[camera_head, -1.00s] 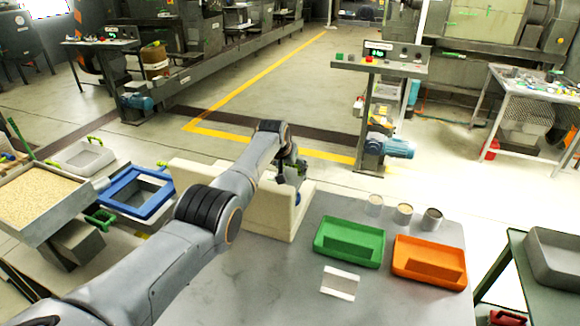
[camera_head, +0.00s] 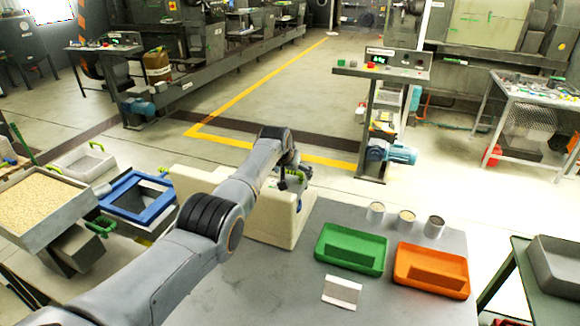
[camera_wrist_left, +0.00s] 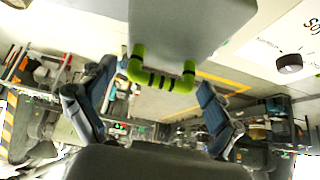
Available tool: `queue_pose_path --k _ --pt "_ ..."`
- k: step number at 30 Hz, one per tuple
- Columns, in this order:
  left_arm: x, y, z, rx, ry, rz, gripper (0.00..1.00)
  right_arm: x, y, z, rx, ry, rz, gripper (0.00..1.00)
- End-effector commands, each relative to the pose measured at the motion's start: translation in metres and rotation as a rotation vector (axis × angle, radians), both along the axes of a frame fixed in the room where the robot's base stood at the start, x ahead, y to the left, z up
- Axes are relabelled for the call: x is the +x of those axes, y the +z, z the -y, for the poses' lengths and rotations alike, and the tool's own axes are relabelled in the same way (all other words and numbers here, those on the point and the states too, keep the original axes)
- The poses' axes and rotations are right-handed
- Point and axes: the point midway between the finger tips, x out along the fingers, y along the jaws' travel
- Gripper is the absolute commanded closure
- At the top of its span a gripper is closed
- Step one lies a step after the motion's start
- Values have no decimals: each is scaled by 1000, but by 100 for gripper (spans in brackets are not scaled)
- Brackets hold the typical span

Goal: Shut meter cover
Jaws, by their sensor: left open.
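The cream meter (camera_head: 272,218) stands at the back left of the grey table, partly hidden by my left arm. The left wrist view shows its pale panel (camera_wrist_left: 270,45) with lettering and a dark knob. A grey cover (camera_wrist_left: 185,22) with a green, black-banded handle (camera_wrist_left: 160,80) fills the top middle of that view. My left gripper (camera_head: 296,177) is at the meter. Its two fingers are spread on either side of the handle, with no visible grip; whether they touch it cannot be told. My right gripper is not in view.
A green tray (camera_head: 350,262) and an orange tray (camera_head: 430,287) lie on the table, with several small cups (camera_head: 406,217) behind them. A white card (camera_head: 341,291) lies in front. A blue frame (camera_head: 112,205) and a grain bin (camera_head: 15,232) stand at left.

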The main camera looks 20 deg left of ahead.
Motion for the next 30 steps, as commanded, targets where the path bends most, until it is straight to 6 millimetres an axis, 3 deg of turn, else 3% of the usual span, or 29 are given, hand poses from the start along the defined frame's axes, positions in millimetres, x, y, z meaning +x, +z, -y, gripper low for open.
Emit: queue_pose_path --k 11,24,30 --pt "-17 23 0 2 -1 1 9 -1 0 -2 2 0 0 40" --pt "-54 82 -2 1 0 3 9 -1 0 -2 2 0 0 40" --pt "-63 95 -2 1 -1 1 9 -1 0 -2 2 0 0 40"
